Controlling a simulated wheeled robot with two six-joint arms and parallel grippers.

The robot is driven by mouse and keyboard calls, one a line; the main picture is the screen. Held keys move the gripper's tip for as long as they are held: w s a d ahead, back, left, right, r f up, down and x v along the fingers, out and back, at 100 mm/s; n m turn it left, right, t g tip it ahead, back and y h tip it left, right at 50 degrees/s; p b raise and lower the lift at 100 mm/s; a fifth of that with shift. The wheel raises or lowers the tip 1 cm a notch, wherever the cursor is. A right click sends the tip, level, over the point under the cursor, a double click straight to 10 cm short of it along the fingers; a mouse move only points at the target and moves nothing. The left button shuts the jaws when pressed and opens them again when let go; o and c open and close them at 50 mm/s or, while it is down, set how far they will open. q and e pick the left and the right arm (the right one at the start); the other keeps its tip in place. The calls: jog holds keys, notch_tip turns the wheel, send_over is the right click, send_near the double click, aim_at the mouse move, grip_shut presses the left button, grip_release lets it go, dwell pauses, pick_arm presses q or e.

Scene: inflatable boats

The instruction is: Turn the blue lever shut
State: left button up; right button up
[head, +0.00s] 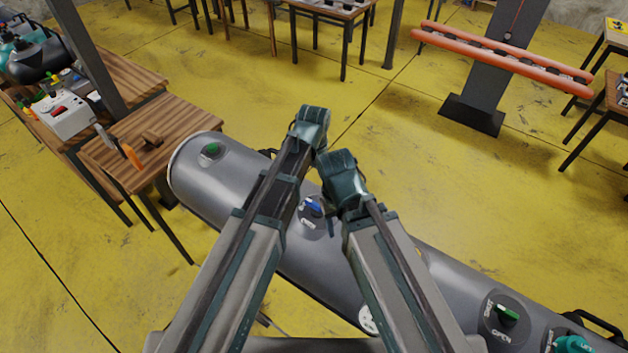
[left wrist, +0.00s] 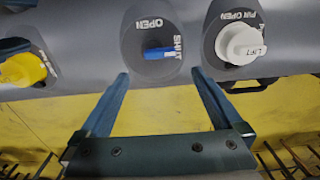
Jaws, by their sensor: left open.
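The blue lever (left wrist: 160,53) sits on a dark round plate (left wrist: 134,42) on a grey inflatable tube. The plate reads OPEN above the lever and SHUT at its right. The lever lies sideways, its right end beside SHUT. In the head view the lever (head: 313,206) shows between my forearms, partly hidden. My left gripper (left wrist: 160,74) is open and empty, its fingertips apart, just below the lever in the left wrist view; contact is not clear. In the head view my left gripper (head: 310,128) is beyond the tube. My right gripper (head: 342,176) is close beside it; its fingers are hidden.
The grey tube (head: 240,180) runs across the front. It bears a green lever (head: 211,150) at left and another (head: 507,312) at right. A yellow knob (left wrist: 22,70) and white LIFT knob (left wrist: 242,44) flank the lever. A wooden table (head: 180,125) stands left.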

pick_arm(q)
notch_tip(320, 180, up, 4)
jog(key=p, duration=0.3)
pick_arm(e)
notch_tip(320, 180, up, 4)
jog(key=shift+f, duration=0.1)
jog(key=f+b, duration=1.3)
jog(key=b, duration=0.1)
jog(key=shift+s+f, duration=0.2)
jog(key=shift+f, duration=0.2)
jog(key=shift+w+f+b, duration=0.1)
jog(key=shift+f+b, duration=0.4)
jog(key=shift+b, duration=0.1)
jog(key=shift+w, duration=0.15)
pick_arm(q)
jog(key=s+a+f+n+y, duration=0.1)
jog(key=s+a+f+n, duration=0.2)
jog(key=s+f, duration=1.1)
jog(key=shift+s+a+f, duration=0.3)
jog(key=shift+a+f, duration=0.1)
jog(key=shift+a, duration=0.7)
